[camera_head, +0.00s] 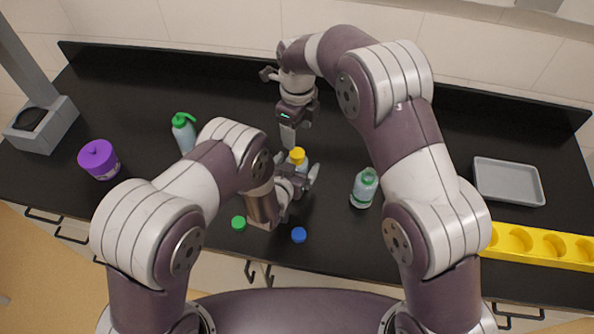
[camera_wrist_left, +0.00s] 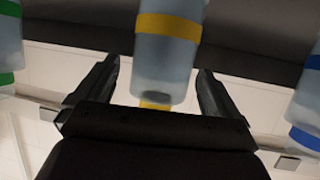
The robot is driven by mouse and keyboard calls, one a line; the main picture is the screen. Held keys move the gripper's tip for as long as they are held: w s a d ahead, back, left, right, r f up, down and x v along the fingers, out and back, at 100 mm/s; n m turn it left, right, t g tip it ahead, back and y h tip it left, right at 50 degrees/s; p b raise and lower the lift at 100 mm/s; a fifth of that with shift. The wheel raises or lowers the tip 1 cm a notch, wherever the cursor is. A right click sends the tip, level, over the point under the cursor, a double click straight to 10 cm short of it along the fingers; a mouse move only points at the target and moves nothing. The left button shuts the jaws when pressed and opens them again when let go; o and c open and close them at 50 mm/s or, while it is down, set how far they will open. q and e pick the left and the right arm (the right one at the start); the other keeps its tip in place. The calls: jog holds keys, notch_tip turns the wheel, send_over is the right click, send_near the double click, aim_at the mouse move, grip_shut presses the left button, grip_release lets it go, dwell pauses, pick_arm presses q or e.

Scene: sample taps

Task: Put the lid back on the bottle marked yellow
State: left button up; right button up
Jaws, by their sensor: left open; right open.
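The yellow lid (camera_head: 297,154) shows at the top of the pale bottle marked yellow (camera_head: 303,167); I cannot tell whether it is fully seated. In the left wrist view, this bottle's yellow band (camera_wrist_left: 168,27) stands out, and a bit of yellow shows at the bottle's lower end. My left gripper (camera_head: 299,181) is open, with its jaws on either side of the bottle; the wrist view shows gaps beside it. My right gripper (camera_head: 289,138) is open and points down just above the yellow lid. My left arm and gripper hide part of the bottle.
A green lid (camera_head: 238,223) and a blue lid (camera_head: 299,235) lie near the front. A green-topped bottle (camera_head: 183,132) and purple jar (camera_head: 100,160) stand left. A grey tray (camera_head: 508,162) and yellow rack (camera_head: 538,262) are right.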

jog(key=shift+f+b, duration=0.9)
jog(key=shift+f, duration=0.05)
pick_arm(q)
jog(key=v, duration=1.2)
jog(key=shift+s, duration=0.2)
jog(key=shift+a+r, duration=0.1)
jog(key=shift+a, duration=0.05)
